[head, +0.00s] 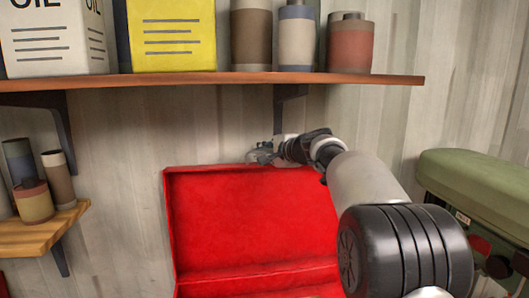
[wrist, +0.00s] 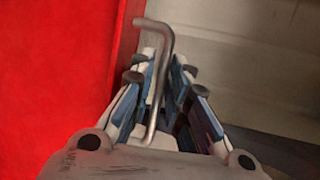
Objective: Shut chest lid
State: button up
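The red chest (head: 178,284) stands below the shelf, with its lid (head: 250,215) raised and its red inner side facing me. My gripper (head: 262,153) is at the lid's upper edge, near its right part. In the wrist view, the red lid (wrist: 60,70) fills the left side. A bent metal bar (wrist: 162,80), which looks like a handle, passes between the two fingers of my gripper (wrist: 165,65). The fingers look open, with a narrow gap beside the bar on the right. My arm hides the chest's right side.
A wooden shelf (head: 240,80) with oil cans (head: 172,35) and several canisters (head: 297,38) runs just above the lid and gripper. A small shelf (head: 40,232) with canisters is at left. A green case (head: 475,180) stands at right. The wall (head: 120,180) is behind.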

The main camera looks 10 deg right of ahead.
jog(key=shift+c, duration=0.5)
grip_shut()
jog(key=shift+f+b, duration=0.25)
jog(key=shift+b, duration=0.25)
